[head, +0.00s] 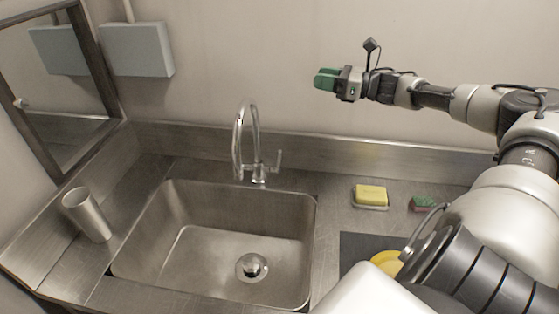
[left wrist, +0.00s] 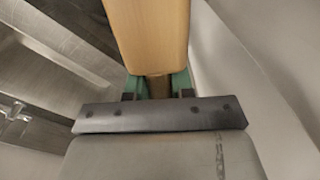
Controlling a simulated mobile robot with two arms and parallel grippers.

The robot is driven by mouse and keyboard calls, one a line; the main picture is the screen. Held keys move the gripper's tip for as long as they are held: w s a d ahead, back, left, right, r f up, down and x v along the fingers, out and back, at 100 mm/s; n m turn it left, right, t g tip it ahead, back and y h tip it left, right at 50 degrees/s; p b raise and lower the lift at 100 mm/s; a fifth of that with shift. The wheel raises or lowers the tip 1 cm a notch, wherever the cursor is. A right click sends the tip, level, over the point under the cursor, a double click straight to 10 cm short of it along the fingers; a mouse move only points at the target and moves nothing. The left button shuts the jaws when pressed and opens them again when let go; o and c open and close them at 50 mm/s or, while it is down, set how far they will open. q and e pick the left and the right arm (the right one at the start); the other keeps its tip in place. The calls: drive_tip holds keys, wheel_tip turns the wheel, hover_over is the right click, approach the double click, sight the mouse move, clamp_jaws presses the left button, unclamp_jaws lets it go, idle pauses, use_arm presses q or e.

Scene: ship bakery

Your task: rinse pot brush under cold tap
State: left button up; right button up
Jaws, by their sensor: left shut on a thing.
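The steel sink (head: 215,245) is in the middle of the head view, with a drain in its floor and no visible water. The tap (head: 252,140), a curved chrome spout with a side lever, stands behind it; chrome tap parts (left wrist: 14,110) show at the left edge of the left wrist view. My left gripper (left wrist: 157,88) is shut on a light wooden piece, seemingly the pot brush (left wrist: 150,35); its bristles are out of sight. My right gripper (head: 326,79) is raised in front of the back wall, right of the tap; its finger gap is unclear.
A steel cup (head: 87,215) stands left of the sink. Right of it are a yellow soap block (head: 371,195) on a dish, a green and red sponge (head: 423,203), and a dark mat (head: 355,248) with a yellow item (head: 386,262). My right arm covers the right side.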

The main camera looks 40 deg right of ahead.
drive_tip(key=b, duration=2.6)
approach(280, 154)
drive_tip(key=s+d, duration=0.1)
drive_tip(key=shift+d+f, duration=0.15)
drive_tip(key=shift+f, duration=0.05)
drive_tip(key=shift+p+x, duration=1.95)
drive_tip(key=shift+x, duration=4.05)
drive_tip(key=shift+s, duration=0.1)
clamp_jaws()
